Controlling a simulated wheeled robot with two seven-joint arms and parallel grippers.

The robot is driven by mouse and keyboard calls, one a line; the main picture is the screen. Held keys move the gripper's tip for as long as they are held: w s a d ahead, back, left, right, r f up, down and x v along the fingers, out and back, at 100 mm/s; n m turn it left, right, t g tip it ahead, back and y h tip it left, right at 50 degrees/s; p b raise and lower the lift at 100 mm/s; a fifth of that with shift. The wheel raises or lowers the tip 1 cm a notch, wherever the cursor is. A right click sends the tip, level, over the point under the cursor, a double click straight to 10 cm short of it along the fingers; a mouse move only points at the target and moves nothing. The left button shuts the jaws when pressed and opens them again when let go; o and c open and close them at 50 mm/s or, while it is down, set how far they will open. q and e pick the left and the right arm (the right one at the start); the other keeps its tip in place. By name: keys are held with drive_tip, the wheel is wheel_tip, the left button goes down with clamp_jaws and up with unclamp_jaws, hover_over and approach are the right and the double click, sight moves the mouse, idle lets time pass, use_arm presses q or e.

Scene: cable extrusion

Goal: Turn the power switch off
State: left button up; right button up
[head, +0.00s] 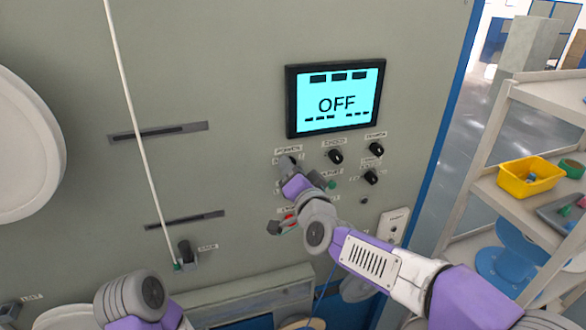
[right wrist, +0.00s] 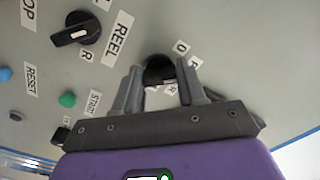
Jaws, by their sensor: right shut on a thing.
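The power switch is a black rotary knob (right wrist: 157,68) on the grey panel, under the POWER label (head: 288,150) in the head view. My right gripper (head: 291,163) is at this knob and mostly hides it there. In the right wrist view my right gripper (right wrist: 159,80) has its two fingers on either side of the knob, shut on it. Part of a label with an O shows just right of the knob. The screen (head: 336,98) above reads OFF in black on cyan. My left arm shows at the lower left of the head view, with its gripper not visible.
Other black knobs (head: 336,156) sit right of the switch. A red button (head: 290,219) is below it. In the wrist view, a REEL knob (right wrist: 76,35) and a green button (right wrist: 67,99) are left. A shelf with a yellow bin (head: 531,178) stands at right.

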drive_tip(key=shift+n, duration=0.4)
drive_tip(key=o, duration=1.1)
drive_tip(key=shift+c, duration=0.2)
drive_tip(key=v, duration=0.7)
drive_tip(key=shift+s, duration=0.3)
drive_tip(key=shift+w, duration=0.1)
